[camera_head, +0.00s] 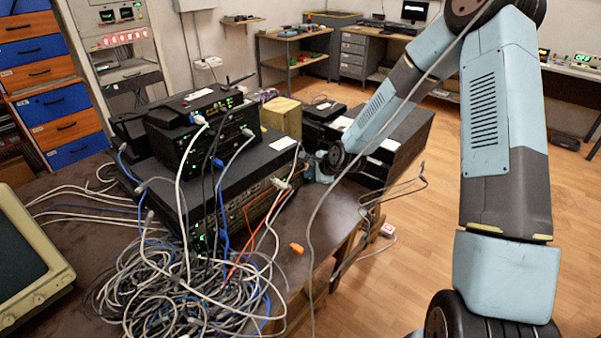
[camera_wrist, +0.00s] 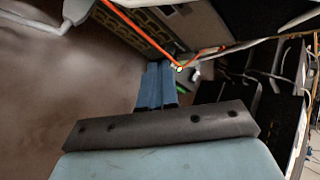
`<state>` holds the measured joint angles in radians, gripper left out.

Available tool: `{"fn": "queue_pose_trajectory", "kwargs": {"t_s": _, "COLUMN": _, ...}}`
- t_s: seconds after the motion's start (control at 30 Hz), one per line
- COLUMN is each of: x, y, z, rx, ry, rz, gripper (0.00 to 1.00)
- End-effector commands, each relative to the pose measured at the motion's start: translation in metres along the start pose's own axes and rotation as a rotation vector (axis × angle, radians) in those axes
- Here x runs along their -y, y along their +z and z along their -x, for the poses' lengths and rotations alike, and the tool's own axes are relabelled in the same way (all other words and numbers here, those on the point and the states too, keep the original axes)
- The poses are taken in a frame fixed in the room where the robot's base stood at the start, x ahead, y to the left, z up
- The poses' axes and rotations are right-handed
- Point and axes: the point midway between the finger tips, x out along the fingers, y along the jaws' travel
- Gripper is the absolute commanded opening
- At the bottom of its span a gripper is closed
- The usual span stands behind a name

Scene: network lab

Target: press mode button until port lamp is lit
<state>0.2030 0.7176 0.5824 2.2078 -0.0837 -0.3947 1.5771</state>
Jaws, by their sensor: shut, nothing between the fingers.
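A stack of dark network devices stands on the brown table, with a large switch (camera_head: 225,178) at the bottom and a smaller unit (camera_head: 200,138) on it. The large switch's front is full of ports and cables, with a few green lamps low on its left. My arm reaches in from the right, with its wrist at the switch's right end. In the wrist view my gripper (camera_wrist: 157,66) is shut and empty, its blue fingers close to the switch's port face (camera_wrist: 140,30). A small green light shows right of the fingertips. I cannot make out the mode button or tell contact.
A heap of grey and blue cables (camera_head: 180,290) fills the table in front of the stack. Orange cables (camera_wrist: 130,25) cross near my fingertips. A monitor (camera_head: 25,260) stands at left. An orange plug (camera_head: 297,248) lies by the table edge. Open wooden floor lies right.

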Motion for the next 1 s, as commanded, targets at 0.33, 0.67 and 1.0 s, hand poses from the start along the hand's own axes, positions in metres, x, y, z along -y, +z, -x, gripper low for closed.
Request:
{"fn": "queue_pose_trajectory", "kwargs": {"t_s": 0.33, "x": 0.0002, "y": 0.0003, "z": -0.0004, "rx": 0.0, "ry": 0.0, "rz": 0.0, "gripper": 0.0}}
{"fn": "queue_pose_trajectory", "kwargs": {"t_s": 0.67, "x": 0.0017, "y": 0.002, "z": -0.0026, "rx": 0.0, "ry": 0.0, "rz": 0.001, "gripper": 0.0}}
{"fn": "queue_pose_trajectory", "kwargs": {"t_s": 1.0, "x": 0.0032, "y": 0.0039, "z": -0.0049, "rx": 0.001, "ry": 0.0, "rz": 0.002, "gripper": 0.0}}
